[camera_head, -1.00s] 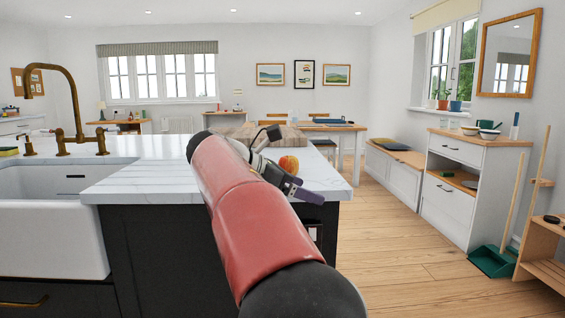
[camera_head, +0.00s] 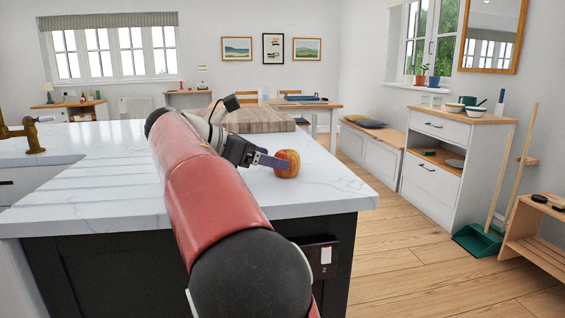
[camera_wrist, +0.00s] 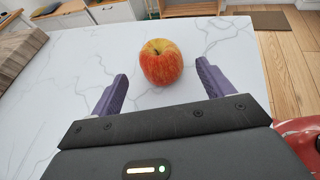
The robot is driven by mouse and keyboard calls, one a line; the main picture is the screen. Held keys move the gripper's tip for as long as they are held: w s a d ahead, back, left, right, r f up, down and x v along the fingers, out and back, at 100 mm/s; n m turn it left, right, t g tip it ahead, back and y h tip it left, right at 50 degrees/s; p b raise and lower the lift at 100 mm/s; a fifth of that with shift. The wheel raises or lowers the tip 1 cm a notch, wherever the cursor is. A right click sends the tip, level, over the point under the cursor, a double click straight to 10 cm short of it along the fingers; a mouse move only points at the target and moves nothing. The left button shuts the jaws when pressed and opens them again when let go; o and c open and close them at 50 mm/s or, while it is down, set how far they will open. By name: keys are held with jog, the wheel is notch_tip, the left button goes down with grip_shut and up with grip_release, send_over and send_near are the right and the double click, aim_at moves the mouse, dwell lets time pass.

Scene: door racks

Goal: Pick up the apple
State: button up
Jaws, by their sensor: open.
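A red and yellow apple (camera_head: 287,163) sits upright on the white marble countertop (camera_head: 325,185), near its right end. In the wrist view the apple (camera_wrist: 161,62) is ahead of my gripper (camera_wrist: 160,85), roughly centred between the two purple fingers and just beyond their tips. The fingers are spread open with bare countertop between them. In the head view my gripper (camera_head: 272,161) is beside the apple on its left, and my red arm hides part of the counter. I cannot tell the exact height of the fingers above the counter.
A wooden board (camera_head: 255,121) lies on the counter behind my arm and shows at upper left in the wrist view (camera_wrist: 18,50). A brass tap (camera_head: 22,135) stands at far left. A white cabinet (camera_head: 440,180) and green dustpan (camera_head: 480,240) stand across open floor.

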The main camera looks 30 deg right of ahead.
aim_at(293, 156)
jog(key=x, duration=0.5)
jog(key=shift+d+f+b, duration=0.25)
jog(key=shift+f+b, duration=0.1)
jog(key=c, duration=1.1)
jog(key=shift+r, duration=0.1)
